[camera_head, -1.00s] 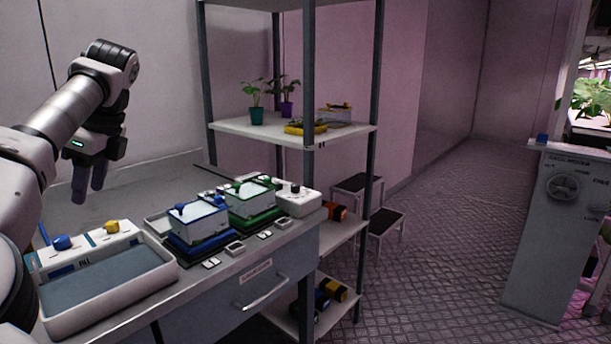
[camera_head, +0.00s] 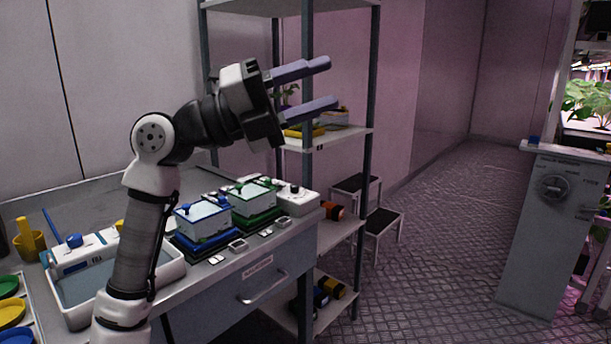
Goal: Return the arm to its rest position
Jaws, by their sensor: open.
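My gripper (camera_head: 322,84) is open, its two purple-grey fingers apart and pointing right, with nothing between them. It is raised above the bench in front of the shelf rack. My arm (camera_head: 148,215) rises from the bottom left, bends at the elbow and reaches right to the gripper. The gripper hides part of the plants on the rack's middle shelf.
The bench (camera_head: 208,290) holds a white tray (camera_head: 177,276) behind my arm, and blue-trimmed (camera_head: 203,218) and green-trimmed (camera_head: 253,198) boxes. The shelf rack (camera_head: 368,100) stands behind. Step stools (camera_head: 383,222) and a grey panel (camera_head: 545,235) stand right; the floor between is clear.

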